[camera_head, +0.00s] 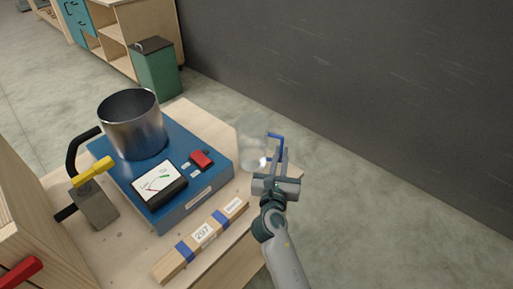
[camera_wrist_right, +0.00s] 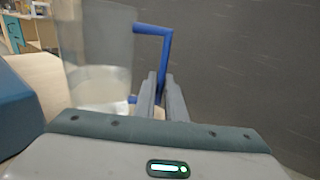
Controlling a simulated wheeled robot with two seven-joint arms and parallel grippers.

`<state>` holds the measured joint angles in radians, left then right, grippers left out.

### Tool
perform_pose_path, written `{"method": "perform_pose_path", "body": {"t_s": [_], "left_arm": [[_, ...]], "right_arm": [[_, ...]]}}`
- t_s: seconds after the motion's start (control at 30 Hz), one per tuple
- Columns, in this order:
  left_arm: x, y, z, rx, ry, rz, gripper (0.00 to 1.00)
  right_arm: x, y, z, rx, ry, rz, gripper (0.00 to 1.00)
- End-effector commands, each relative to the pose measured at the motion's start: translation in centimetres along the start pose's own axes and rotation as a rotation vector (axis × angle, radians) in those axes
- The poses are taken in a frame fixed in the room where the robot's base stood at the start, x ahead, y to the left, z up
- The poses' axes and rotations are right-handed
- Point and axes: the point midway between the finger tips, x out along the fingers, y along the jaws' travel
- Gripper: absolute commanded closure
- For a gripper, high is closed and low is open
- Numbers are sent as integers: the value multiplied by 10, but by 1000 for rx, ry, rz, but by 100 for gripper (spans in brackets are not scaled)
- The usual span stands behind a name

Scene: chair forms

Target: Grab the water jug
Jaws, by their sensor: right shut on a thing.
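The water jug is a clear, see-through vessel (camera_head: 251,143) with a blue handle. It stands upright near the right edge of the wooden bench top, to the right of the blue device. In the right wrist view the clear jug body (camera_wrist_right: 97,60) is at the left and its blue handle is beside it. My right gripper (camera_head: 276,160) is at the handle side of the jug, its fingers shut on the blue handle. The fingers also show in the right wrist view (camera_wrist_right: 162,85). My left gripper is not in view.
A blue device (camera_head: 210,184) with a dial and a red switch carries a metal pot (camera_head: 135,125). A labelled wooden bar (camera_head: 170,264) lies in front. A grey block with a yellow lever (camera_head: 95,207) is at left. A green bin (camera_head: 157,75) stands behind; a dark wall is right.

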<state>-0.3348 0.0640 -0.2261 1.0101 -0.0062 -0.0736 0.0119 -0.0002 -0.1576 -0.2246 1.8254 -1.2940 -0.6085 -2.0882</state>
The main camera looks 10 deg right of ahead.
Motion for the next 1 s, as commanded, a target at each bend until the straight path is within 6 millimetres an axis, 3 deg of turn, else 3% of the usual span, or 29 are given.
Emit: {"method": "perform_pose_path", "body": {"t_s": [0.5, 1.0], "left_arm": [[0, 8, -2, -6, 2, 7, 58], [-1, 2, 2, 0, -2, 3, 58]], "right_arm": [[0, 0, 0, 0, -1, 0, 100], [0, 0, 1, 0, -1, 0, 100]]}}
